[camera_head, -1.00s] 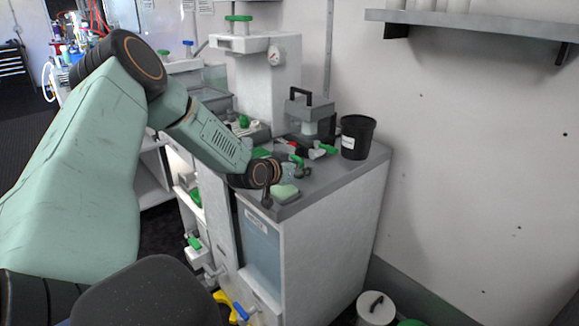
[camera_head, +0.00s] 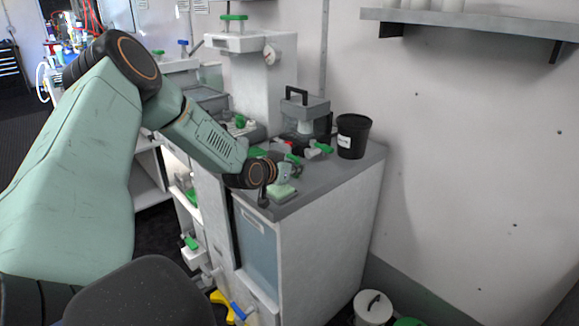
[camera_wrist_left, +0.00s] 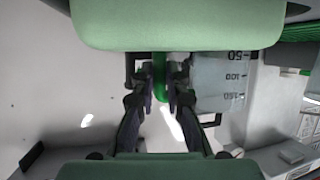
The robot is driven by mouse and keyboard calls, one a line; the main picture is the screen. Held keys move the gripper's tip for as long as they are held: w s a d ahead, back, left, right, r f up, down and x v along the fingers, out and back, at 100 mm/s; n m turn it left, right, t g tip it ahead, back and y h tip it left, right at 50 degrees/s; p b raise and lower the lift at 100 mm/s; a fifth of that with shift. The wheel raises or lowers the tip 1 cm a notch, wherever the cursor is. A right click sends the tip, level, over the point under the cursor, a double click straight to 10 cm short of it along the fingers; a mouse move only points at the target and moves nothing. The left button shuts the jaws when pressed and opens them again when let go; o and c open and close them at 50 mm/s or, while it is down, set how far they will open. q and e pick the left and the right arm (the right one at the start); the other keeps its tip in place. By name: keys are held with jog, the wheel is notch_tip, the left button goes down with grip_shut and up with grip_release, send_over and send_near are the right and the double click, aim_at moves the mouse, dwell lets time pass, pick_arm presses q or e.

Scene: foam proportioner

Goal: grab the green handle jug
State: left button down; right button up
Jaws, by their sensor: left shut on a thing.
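The jug (camera_wrist_left: 220,82) is clear and grey with black marks that read 50, 100 and 150. It shows in the left wrist view, just right of my fingers. Its green handle (camera_wrist_left: 160,78) stands between the fingertips of my left gripper (camera_wrist_left: 161,97), which is shut on it. In the head view my left gripper (camera_head: 287,168) is over the worktop near its front edge. There the wrist and fingers hide most of the jug, and I cannot make it out clearly. My right gripper is not in view.
A black bucket (camera_head: 353,136) stands at the worktop's back right. A grey device with a black handle (camera_head: 304,113) is behind the gripper. A green-and-white fitting (camera_head: 319,149) lies close to its right. A pale green block (camera_head: 282,191) is in front.

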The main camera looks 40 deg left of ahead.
pick_arm(q)
jog(key=shift+r, duration=0.15)
jog(key=shift+a+r+p, duration=0.1)
jog(key=shift+r+p, duration=0.2)
jog(key=shift+r, duration=0.15)
notch_tip(320, 180, up, 8)
jog(key=p, duration=0.4)
jog(key=shift+r, duration=0.15)
